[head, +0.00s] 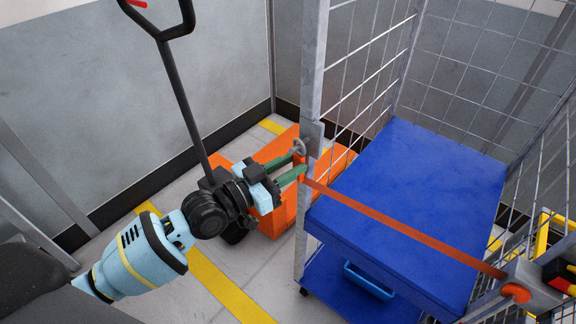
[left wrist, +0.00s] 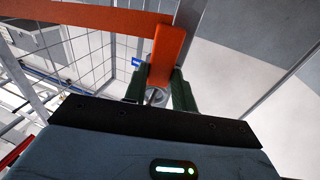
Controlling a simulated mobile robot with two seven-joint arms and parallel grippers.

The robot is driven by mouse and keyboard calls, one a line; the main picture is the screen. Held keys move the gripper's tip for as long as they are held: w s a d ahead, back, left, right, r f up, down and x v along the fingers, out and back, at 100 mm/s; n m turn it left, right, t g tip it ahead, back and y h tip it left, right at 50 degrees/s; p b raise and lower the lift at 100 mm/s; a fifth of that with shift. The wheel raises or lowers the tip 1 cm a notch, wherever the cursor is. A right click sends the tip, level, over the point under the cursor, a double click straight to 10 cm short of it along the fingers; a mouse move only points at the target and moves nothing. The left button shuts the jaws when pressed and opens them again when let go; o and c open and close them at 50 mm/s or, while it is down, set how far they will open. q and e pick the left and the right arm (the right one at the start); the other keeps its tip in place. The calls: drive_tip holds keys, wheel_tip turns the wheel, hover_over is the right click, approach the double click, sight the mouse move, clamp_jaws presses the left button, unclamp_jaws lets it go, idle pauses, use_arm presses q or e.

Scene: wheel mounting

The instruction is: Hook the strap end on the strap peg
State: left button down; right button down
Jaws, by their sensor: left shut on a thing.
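The orange-red strap (head: 405,229) runs taut across the front of the cage cart, from the left post to a bracket at the right. My left gripper (head: 302,164) is at the left post, its green fingers shut on the strap end. In the left wrist view the strap end (left wrist: 169,48) is an orange tab between the fingers (left wrist: 158,72). The strap peg (head: 299,146), with a round silver head, is right at the fingertips; a silver disc (left wrist: 154,97) shows below the tab. I cannot tell whether the tab is around the peg or beside it. My right gripper is not in view.
The cart's grey post (head: 312,70) and wire mesh stand close to my left gripper. A blue shelf (head: 410,180) fills the cart. An orange pallet truck (head: 275,222) with a black handle (head: 182,92) stands behind my left arm. A blue bin (head: 369,281) sits low in the cart.

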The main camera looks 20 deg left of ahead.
drive_tip(key=shift+s, duration=0.25)
use_arm(q)
drive_tip(key=c, duration=1.1)
unclamp_jaws()
drive_tip(key=shift+o, duration=0.2)
drive_tip(key=shift+s+a, duration=0.1)
drive_tip(key=v, duration=0.7)
drive_tip(key=shift+s+a, duration=0.2)
drive_tip(key=shift+s, duration=0.1)
use_arm(e)
drive_tip(key=shift+w+f, duration=0.2)
drive_tip(key=shift+s, duration=0.1)
